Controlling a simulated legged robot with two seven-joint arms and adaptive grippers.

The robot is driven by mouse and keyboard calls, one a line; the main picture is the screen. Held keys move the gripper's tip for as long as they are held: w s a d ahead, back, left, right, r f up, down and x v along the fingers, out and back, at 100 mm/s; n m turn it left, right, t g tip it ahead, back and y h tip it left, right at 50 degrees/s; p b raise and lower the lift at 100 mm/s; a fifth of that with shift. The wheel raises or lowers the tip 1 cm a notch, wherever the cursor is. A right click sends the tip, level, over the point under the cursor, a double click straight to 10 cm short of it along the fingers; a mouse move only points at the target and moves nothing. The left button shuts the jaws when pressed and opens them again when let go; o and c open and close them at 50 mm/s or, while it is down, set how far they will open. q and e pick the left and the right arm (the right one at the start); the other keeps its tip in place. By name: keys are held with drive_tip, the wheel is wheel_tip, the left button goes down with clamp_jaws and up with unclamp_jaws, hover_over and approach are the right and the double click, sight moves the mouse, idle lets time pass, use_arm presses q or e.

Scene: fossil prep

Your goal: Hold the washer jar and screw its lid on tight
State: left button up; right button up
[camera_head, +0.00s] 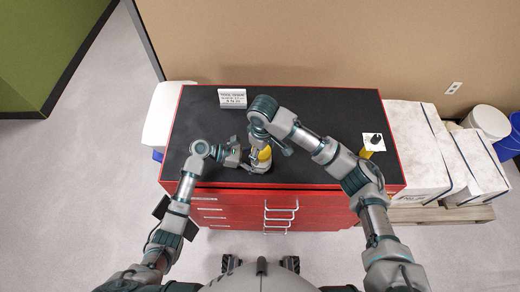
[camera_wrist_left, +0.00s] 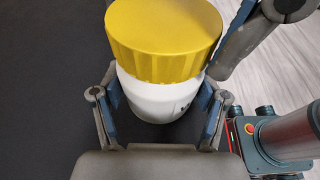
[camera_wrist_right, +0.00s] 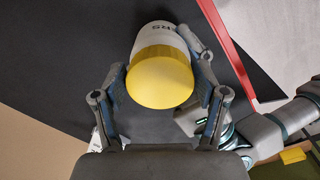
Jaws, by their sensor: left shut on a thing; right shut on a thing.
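The washer jar (camera_wrist_left: 158,98) is white with dark lettering on its side and stands on the black bench top. Its yellow ribbed lid (camera_wrist_left: 165,38) sits on the jar's mouth; how tight it is cannot be told. My left gripper (camera_wrist_left: 163,115) is shut around the jar's white body, below the lid. My right gripper (camera_wrist_right: 163,90) is shut on the lid from above, one finger on each side; the lid also shows in the head view (camera_head: 265,154). In the head view the two grippers are close together and hide most of the jar.
A printed sign (camera_head: 232,98) stands at the back left of the black-topped red cabinet (camera_head: 320,115). A white card (camera_head: 374,142) with a dark object and something yellow lies at the right. White wrapped blocks (camera_head: 418,150) stand beyond the right edge.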

drive_tip(key=shift+s+a, duration=0.1)
drive_tip(key=shift+c, duration=1)
drive_tip(key=m, duration=0.5)
drive_tip(key=shift+s+a+f, duration=0.1)
drive_tip(key=shift+f, duration=0.05)
drive_tip(key=m, duration=0.5)
drive_tip(key=shift+a, duration=0.1)
drive_tip(key=o, duration=1.5)
drive_tip(key=shift+m, duration=0.9)
drive_tip(key=o, duration=0.4)
wheel_tip(320, 180, up, 7)
drive_tip(key=shift+r, duration=0.1)
